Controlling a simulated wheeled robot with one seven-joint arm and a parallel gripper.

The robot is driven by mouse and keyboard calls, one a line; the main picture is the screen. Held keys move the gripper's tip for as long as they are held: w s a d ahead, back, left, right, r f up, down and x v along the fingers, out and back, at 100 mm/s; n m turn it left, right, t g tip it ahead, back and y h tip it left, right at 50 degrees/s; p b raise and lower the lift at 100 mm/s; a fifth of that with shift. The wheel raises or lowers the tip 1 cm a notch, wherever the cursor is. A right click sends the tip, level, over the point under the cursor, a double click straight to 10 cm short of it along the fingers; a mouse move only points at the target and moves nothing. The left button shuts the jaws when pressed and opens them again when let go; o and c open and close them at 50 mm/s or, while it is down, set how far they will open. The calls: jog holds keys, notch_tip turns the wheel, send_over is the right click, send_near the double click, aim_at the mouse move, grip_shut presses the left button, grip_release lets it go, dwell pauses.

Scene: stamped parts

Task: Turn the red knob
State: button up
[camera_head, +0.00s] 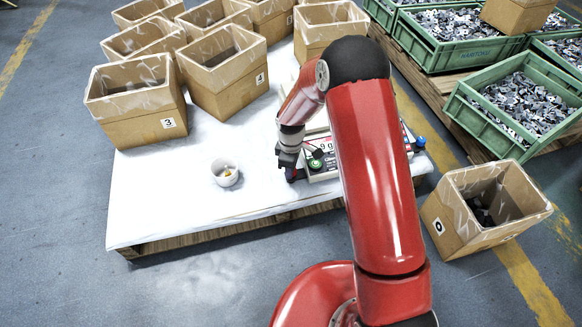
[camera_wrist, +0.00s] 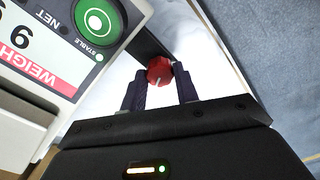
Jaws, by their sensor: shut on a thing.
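The red knob (camera_wrist: 159,70) shows in the wrist view with a pale line across its face. It sits between the two dark fingertips of my gripper (camera_wrist: 160,80), which are shut on it. The scale's panel (camera_wrist: 40,48) in the wrist view shows part of a digit display, the words "NET" and "STABLE", and a green round button (camera_wrist: 96,22).
Several open cardboard boxes (camera_head: 140,125) crowd the back left. A blue knob (camera_head: 420,142) is at the scale's right end. Green crates of parts (camera_head: 490,125) and a box (camera_head: 465,232) are at right.

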jog(key=m, duration=0.3)
jog(key=shift+m, duration=0.4)
jog(key=shift+m+b, duration=0.35)
jog(key=shift+m, duration=1.55)
jog(key=o, duration=1)
jog(key=shift+r+p, duration=0.75)
jog(key=shift+r, duration=3.15)
